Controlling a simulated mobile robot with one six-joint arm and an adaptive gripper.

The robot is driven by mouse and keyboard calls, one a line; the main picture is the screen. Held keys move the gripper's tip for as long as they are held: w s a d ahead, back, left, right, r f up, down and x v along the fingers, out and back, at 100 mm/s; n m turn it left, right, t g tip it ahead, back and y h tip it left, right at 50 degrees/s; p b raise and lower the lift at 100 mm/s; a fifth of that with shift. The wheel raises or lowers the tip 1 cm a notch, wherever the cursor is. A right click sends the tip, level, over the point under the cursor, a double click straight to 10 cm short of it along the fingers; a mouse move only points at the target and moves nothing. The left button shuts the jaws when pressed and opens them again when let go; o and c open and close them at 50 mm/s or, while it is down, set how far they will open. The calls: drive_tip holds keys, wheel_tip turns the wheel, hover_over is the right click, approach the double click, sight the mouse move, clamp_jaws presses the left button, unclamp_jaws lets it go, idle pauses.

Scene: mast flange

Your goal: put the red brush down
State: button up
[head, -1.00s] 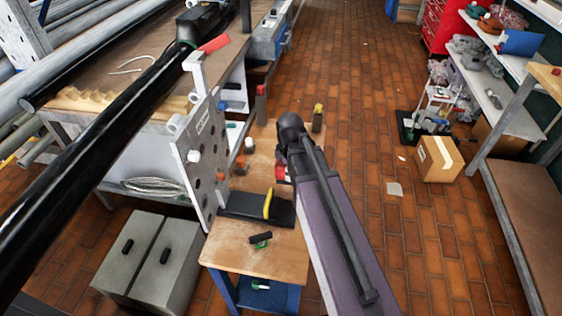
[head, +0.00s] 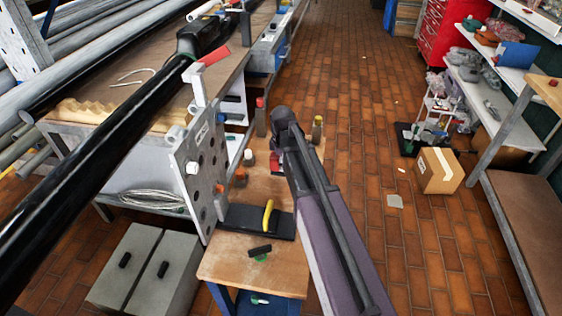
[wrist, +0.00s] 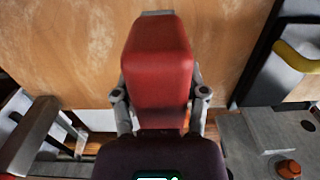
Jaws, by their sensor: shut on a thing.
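The red brush (wrist: 157,62) is a rounded red block in the wrist view. My gripper (wrist: 160,97) is shut on it, with a finger on each side. The brush is in front of the light wooden tabletop (wrist: 60,45); I cannot tell whether it touches the wood. In the head view a small red part of the brush (head: 276,161) shows left of my arm, over the far half of the narrow wooden bench (head: 235,262). My arm hides most of the gripper there. Any bristles are hidden.
A black tray (head: 230,218) with a yellow-handled tool (head: 267,216) lies on the bench, and a black-handled brush (head: 260,250) lies nearer. A grey flange plate (head: 190,165) stands left. A bottle (head: 317,130) stands at the far right. The bench's near end has bare wood.

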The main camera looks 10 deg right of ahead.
drive_tip(key=w, duration=0.5)
drive_tip(key=shift+w+d+f, duration=0.1)
drive_tip(key=shift+w+f, duration=0.15)
drive_tip(key=shift+w, duration=0.05)
drive_tip(key=shift+f+b, duration=0.1)
drive_tip(key=shift+b, duration=0.2)
drive_tip(key=shift+f+b, duration=1.7)
drive_tip(key=shift+f, duration=0.2)
drive_tip(key=o, duration=1)
drive_tip(key=shift+r, duration=0.1)
drive_tip(key=shift+r, duration=0.2)
wheel_tip(320, 180, up, 12)
drive_tip(key=p, duration=1.2)
